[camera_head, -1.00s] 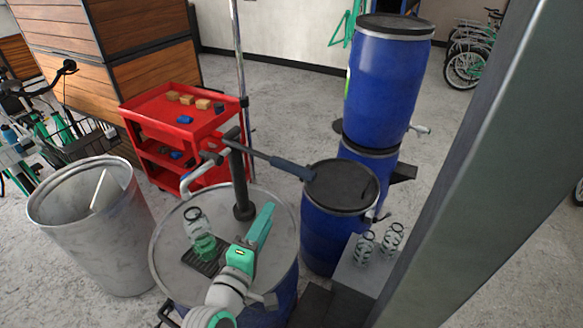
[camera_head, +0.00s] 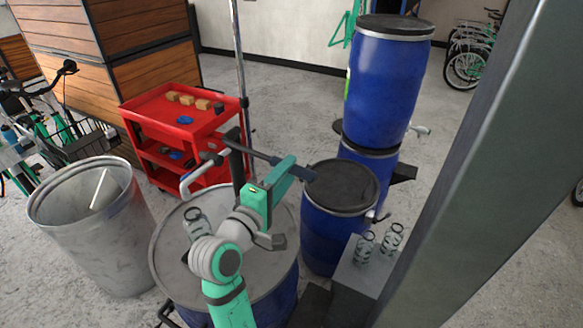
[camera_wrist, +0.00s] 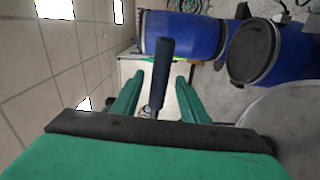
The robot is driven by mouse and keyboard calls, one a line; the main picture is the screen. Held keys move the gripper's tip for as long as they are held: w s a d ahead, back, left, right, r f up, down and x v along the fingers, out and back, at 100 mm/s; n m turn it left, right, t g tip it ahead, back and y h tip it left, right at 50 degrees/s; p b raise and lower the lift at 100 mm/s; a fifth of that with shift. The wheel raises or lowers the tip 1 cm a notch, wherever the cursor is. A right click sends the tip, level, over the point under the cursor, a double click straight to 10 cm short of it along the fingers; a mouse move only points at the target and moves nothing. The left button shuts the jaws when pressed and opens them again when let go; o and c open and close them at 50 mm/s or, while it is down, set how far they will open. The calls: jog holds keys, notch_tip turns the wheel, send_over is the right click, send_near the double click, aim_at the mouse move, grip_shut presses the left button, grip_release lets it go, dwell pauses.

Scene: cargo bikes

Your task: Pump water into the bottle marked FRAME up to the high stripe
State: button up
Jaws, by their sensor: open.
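A hand pump stands on the lid of a drum (camera_head: 272,262), with a long lever ending in a dark blue grip (camera_head: 303,172). A clear bottle (camera_head: 196,222) stands on the lid below the pump's spout (camera_head: 187,182). My arm hides its lower part, and no label or stripe is readable. My gripper (camera_head: 286,166) is open at the lever grip. In the wrist view, the grip (camera_wrist: 163,62) shows between the two green fingers (camera_wrist: 159,82), with gaps on both sides.
Two clear bottles (camera_head: 365,249) (camera_head: 391,240) stand on a grey box at right. Blue barrels (camera_head: 387,85) (camera_head: 322,237) stand behind. A metal bin (camera_head: 85,235) is at left, a red cart (camera_head: 165,122) behind the pump. A grey post (camera_head: 480,160) blocks the right side.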

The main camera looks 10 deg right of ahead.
jog(key=shift+x, duration=1.45)
grip_shut()
jog(key=shift+w+r, duration=0.1)
